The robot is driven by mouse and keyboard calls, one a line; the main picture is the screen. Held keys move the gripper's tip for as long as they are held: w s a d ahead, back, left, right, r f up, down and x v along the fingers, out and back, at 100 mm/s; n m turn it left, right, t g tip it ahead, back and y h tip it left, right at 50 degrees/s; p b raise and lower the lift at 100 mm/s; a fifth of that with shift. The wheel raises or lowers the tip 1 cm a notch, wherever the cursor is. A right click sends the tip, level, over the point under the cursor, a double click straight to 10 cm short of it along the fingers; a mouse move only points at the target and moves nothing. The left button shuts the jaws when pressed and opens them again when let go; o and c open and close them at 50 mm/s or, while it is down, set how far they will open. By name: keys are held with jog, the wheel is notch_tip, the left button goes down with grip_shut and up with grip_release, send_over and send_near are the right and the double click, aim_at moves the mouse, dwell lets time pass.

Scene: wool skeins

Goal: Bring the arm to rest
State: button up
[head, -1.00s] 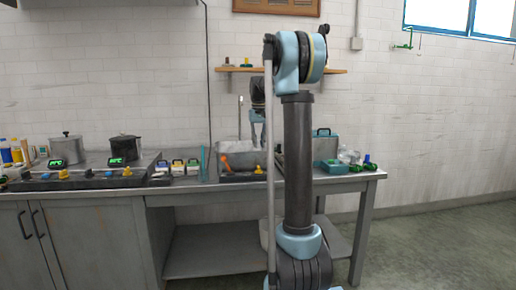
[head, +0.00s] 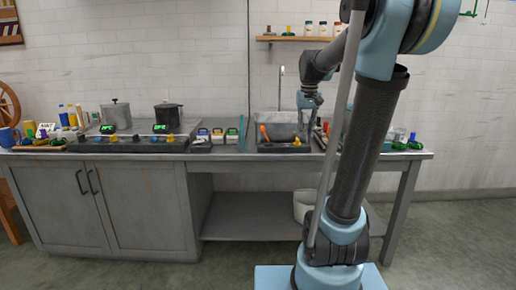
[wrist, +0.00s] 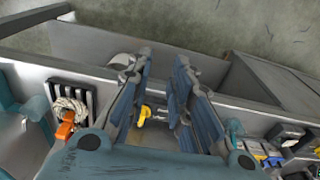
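My gripper (head: 308,106) hangs over the counter near the metal sink basin (head: 279,117) in the head view, at the end of my bent arm. In the wrist view my gripper (wrist: 160,70) shows two blue-grey fingers standing apart with a clear gap and nothing between them. A yellow piece (wrist: 145,114) shows below and behind the gap, apart from the fingers. A pale wool skein (wrist: 68,107) lies on a dark slatted rack at the left of the wrist view, with an orange piece (wrist: 66,128) beside it.
The grey counter (head: 225,150) carries two pots, one of them black (head: 168,117), and several small boxes (head: 217,135). A wall shelf (head: 296,39) with jars is behind my arm. A white bucket (head: 305,204) stands on the lower shelf. The floor in front is open.

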jog(key=s+f, duration=1)
jog(key=s, duration=0.3)
jog(key=s+f+t, duration=0.1)
jog(key=s+f, duration=0.9)
jog(key=s, duration=0.3)
jog(key=shift+f, duration=0.15)
jog(key=shift+w, duration=0.1)
